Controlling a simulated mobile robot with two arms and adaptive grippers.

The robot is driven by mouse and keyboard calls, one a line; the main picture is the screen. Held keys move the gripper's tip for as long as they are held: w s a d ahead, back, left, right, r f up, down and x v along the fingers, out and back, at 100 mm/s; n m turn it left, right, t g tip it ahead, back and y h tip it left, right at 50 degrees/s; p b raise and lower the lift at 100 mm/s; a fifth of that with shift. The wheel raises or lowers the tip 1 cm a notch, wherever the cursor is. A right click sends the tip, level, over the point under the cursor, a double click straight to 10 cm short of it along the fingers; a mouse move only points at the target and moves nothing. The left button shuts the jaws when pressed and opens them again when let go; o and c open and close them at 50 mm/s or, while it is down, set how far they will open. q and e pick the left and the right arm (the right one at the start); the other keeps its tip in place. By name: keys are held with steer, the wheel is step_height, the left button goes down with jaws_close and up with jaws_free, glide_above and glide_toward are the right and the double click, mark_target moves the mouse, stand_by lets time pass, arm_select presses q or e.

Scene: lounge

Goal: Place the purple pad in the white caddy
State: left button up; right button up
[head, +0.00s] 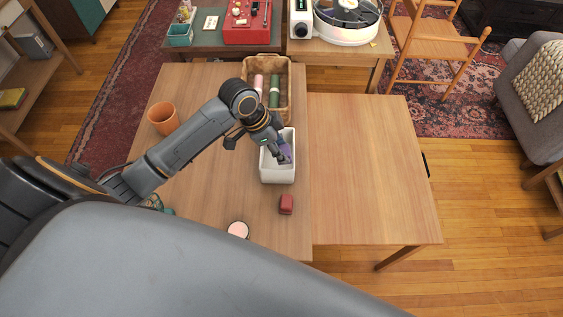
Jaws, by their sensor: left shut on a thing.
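The white caddy (278,175) stands on the wooden table, near the seam between its two tops. My left gripper (283,157) reaches in from the left and points down at the caddy's opening. It is shut on the purple pad (287,152), which shows at the fingertips, over or inside the caddy. I cannot tell whether the pad touches the caddy's floor. My right gripper is not in view.
A red block (286,205) and a pale round item (238,230) lie in front of the caddy. A wicker basket (287,110) with rolled items stands behind it. An orange pot (163,118) is at left. The right tabletop (370,170) is clear.

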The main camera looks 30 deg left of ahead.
arm_select(q)
steer(key=w+a+r+m, duration=0.1)
steer(key=w+a+m, duration=0.1)
steer(key=w+a, duration=0.2)
steer(key=shift+g, duration=0.3)
steer(key=f, duration=0.6)
steer(key=shift+s+d, duration=0.1)
steer(key=shift+d, duration=0.1)
steer(key=shift+f, duration=1.75)
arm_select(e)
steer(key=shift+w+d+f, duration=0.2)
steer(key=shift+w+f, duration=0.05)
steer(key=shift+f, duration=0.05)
arm_select(q)
steer(key=o, duration=1)
steer(key=shift+f, duration=0.1)
